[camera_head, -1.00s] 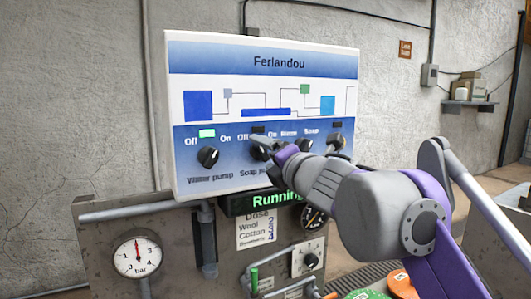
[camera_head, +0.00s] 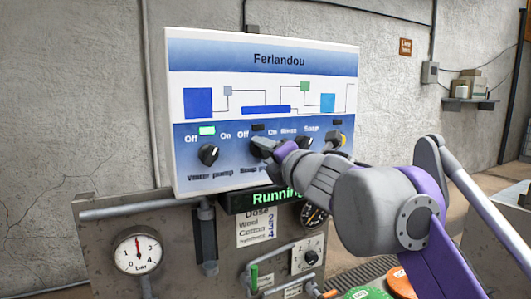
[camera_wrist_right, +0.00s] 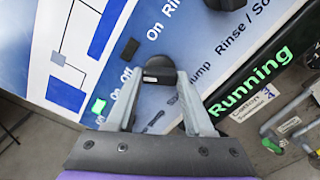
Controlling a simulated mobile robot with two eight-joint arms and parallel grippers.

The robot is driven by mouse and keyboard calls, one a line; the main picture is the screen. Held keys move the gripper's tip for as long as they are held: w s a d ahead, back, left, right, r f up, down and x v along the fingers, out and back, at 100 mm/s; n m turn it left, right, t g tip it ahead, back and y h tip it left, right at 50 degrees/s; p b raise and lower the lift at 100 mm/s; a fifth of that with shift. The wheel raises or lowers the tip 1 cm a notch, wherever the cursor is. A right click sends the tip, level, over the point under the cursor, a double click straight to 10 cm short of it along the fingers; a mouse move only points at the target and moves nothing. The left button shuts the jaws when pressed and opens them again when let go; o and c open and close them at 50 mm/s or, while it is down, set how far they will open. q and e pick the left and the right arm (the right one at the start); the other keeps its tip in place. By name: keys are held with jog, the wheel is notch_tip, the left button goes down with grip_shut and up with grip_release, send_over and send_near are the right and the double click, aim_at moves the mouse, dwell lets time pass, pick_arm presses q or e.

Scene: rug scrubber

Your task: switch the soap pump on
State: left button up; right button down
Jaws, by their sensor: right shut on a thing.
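The soap pump knob (camera_head: 257,153) is the dark middle knob on the white-and-blue control panel (camera_head: 262,90). My right gripper (camera_head: 268,147) is at it and covers part of it and its label. In the right wrist view the knob (camera_wrist_right: 158,70) sits between the tips of my two grey fingers (camera_wrist_right: 160,82), which are shut on it. The soap pump lamp (camera_head: 257,127) above the knob is dark. How far the knob is turned is hard to tell. My left gripper is not in view.
The water pump knob (camera_head: 208,153) is to the left, under a lit green lamp (camera_head: 207,131). Below are a green "Running" display (camera_head: 275,198), a pressure gauge (camera_head: 138,254) and pipes.

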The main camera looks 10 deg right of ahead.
jog(key=shift+m, duration=0.3)
jog(key=m, duration=0.8)
jog(key=shift+p, duration=0.4)
jog(key=shift+r+m, duration=0.1)
jog(key=shift+m, duration=1.5)
jog(key=shift+c, duration=1.4)
grip_release()
